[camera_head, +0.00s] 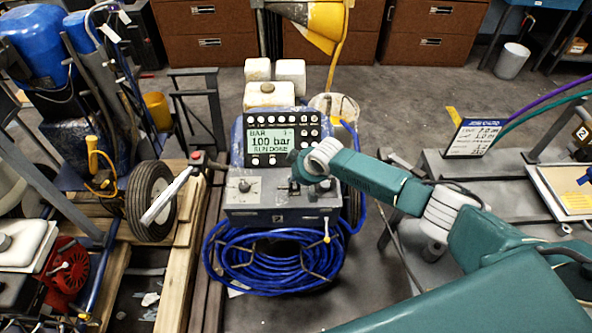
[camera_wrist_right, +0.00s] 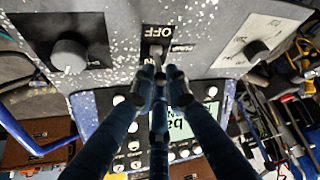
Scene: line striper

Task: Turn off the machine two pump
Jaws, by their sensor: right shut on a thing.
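Machine two (camera_head: 283,217) is a blue-grey striper in the middle of the head view, with a coiled blue hose at its front. Its display (camera_head: 270,140) reads 100 bar. In the right wrist view, the pump switch (camera_wrist_right: 156,52) is a small lever between an OFF label (camera_wrist_right: 158,32) and a partly covered label at the fingertips. My right gripper (camera_wrist_right: 160,74) has its fingers brought together on the lever; in the head view my right gripper (camera_head: 297,172) is over the panel and hides the switch. My left gripper is out of view.
A dark knob (camera_wrist_right: 70,52) and another knob (camera_wrist_right: 256,50) flank the switch. A wheeled machine with a black tyre (camera_head: 151,200) stands on the left. A grey bench with a small sign (camera_head: 474,138) is on the right. Open floor lies behind.

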